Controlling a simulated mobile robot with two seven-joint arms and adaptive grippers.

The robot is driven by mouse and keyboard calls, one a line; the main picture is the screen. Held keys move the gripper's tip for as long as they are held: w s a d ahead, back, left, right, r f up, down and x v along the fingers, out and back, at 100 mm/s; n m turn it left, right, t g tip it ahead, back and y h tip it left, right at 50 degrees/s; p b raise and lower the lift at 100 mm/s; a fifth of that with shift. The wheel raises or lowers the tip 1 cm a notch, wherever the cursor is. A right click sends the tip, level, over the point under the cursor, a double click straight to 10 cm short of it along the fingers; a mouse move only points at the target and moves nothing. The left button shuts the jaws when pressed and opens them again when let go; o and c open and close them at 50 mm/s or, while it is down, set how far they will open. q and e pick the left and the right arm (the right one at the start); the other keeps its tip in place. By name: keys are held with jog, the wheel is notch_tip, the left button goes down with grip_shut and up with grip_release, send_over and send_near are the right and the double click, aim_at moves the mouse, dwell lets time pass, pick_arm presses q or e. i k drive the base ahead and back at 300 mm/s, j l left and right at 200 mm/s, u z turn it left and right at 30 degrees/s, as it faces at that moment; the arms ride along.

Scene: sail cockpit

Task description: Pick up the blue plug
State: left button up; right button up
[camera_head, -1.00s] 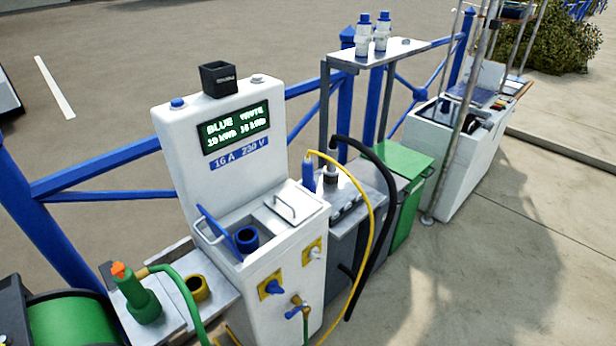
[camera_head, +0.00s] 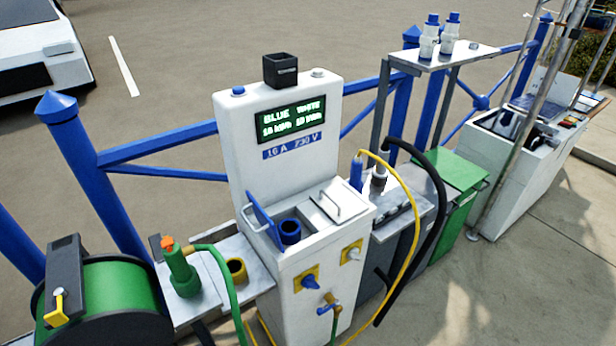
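The blue plug (camera_head: 356,172) stands upright just right of the white power pedestal (camera_head: 310,245), at the grey metal unit (camera_head: 408,212). A yellow cable (camera_head: 418,215) rises from its top and arcs down to the right. What holds the plug's lower end is hidden behind the pedestal's edge. A grey plug with a black cable (camera_head: 440,205) stands close on its right. Neither of my grippers is in view.
The pedestal has an open blue-flapped socket (camera_head: 289,232) and a closed lid (camera_head: 340,202). A green hose nozzle (camera_head: 183,272) and green reel (camera_head: 110,305) stand left. A blue railing (camera_head: 165,150) runs behind. Paving at the lower right (camera_head: 520,290) is clear.

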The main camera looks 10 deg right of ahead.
aim_at(355, 182)
jog(key=i+l+u, duration=0.1)
jog(key=l+u, duration=1.05)
jog(key=l, duration=0.3)
jog(key=k+l+u, duration=0.2)
jog(key=l, duration=0.85)
jog(key=k+l+u, duration=0.15)
jog(key=l, duration=0.4)
